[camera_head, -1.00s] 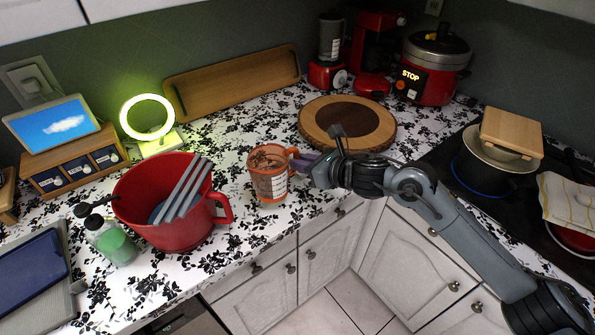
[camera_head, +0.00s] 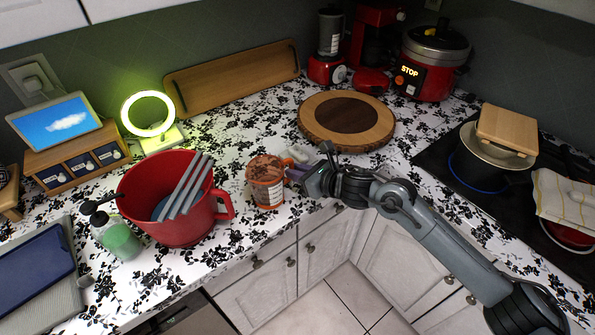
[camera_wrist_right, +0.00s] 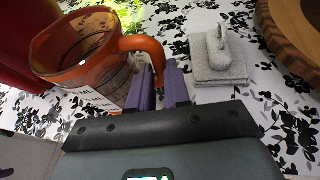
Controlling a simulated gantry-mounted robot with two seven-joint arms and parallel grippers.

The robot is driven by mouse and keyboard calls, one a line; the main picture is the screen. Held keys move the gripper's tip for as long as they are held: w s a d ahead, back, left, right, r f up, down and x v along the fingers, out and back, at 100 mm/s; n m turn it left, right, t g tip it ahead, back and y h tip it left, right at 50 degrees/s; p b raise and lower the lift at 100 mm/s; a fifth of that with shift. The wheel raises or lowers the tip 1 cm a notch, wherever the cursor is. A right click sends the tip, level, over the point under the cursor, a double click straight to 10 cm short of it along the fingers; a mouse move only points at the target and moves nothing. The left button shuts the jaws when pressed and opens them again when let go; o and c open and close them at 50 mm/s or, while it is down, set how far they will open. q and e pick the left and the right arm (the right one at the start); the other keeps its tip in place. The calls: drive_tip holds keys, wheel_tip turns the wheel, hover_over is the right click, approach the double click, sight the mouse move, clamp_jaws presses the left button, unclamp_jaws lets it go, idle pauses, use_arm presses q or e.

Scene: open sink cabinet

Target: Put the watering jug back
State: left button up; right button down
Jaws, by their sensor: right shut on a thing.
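An orange see-through jug (camera_head: 268,187) with a printed label is near the counter's front edge, just right of the big red jug. It also shows in the right wrist view (camera_wrist_right: 95,55), with its orange handle running down between my purple fingertips. My right gripper (camera_head: 296,174) comes in from the right and is shut on that handle; it also shows in the right wrist view (camera_wrist_right: 160,88). I cannot tell whether the jug's base touches the counter. My left gripper is not in view.
The big red jug (camera_head: 165,222) with grey utensils stands close left of the orange jug. A small grey-white block-shaped object (camera_wrist_right: 220,60) lies behind my right gripper. A round wooden board (camera_head: 318,127) is farther back. Patterned counter (camera_head: 235,125) is clear behind the orange jug.

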drive_tip(key=shift+f, duration=0.15)
drive_tip(key=c, duration=1.1)
unclamp_jaws()
